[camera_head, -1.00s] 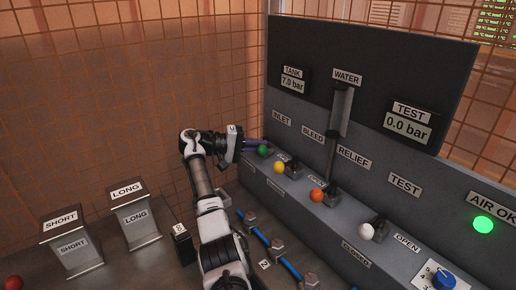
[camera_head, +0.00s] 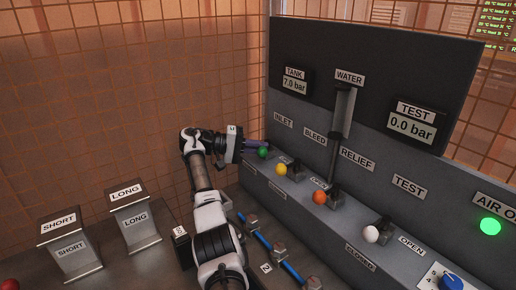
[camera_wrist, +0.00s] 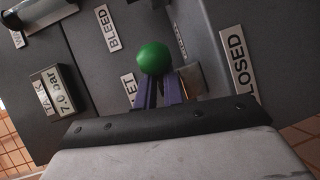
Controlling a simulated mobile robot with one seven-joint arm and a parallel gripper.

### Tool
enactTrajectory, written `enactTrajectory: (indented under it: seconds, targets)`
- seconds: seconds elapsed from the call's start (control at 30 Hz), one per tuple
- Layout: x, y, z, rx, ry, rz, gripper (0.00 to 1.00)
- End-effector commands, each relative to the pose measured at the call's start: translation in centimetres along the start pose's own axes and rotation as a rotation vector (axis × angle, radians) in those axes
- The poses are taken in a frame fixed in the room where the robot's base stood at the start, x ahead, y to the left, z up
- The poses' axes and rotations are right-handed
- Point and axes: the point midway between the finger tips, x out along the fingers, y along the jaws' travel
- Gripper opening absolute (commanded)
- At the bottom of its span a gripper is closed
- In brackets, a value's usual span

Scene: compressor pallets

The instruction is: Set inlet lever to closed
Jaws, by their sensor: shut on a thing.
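The inlet lever has a green ball knob (camera_head: 263,152) and stands under the INLET label (camera_head: 283,121), at the far left end of the lever row. In the wrist view the green knob (camera_wrist: 153,58) shows just beyond the purple fingertips. My gripper (camera_head: 254,146) reaches it from the left, and its fingers (camera_wrist: 160,88) are shut on the lever just below the knob. The lever's shaft is hidden between the fingers. A CLOSED label (camera_wrist: 240,62) lies to the right of the knob in the wrist view.
Yellow (camera_head: 281,170), orange (camera_head: 319,197) and white (camera_head: 371,234) knobs continue along the panel ledge. The tank display (camera_head: 294,86) reads 7.0 bar and the test display (camera_head: 411,125) 0.0 bar. SHORT (camera_head: 73,252) and LONG (camera_head: 136,221) blocks stand at left.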

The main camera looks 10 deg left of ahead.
Motion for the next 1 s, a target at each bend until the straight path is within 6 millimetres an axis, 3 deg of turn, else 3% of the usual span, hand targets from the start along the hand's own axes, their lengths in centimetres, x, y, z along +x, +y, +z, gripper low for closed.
enactTrajectory:
  seconds: [0.03,0.07,0.2,1.0]
  targets:
    - [0.58,-0.75,0.54,-0.01,-0.028,-0.006,0.0]
    - [0.57,-0.75,0.54,-0.01,-0.028,-0.006,0.14]
    - [0.46,-0.73,0.5,-0.01,-0.026,-0.006,0.32]
    - [0.11,-0.38,0.28,-0.01,-0.011,-0.007,0.32]
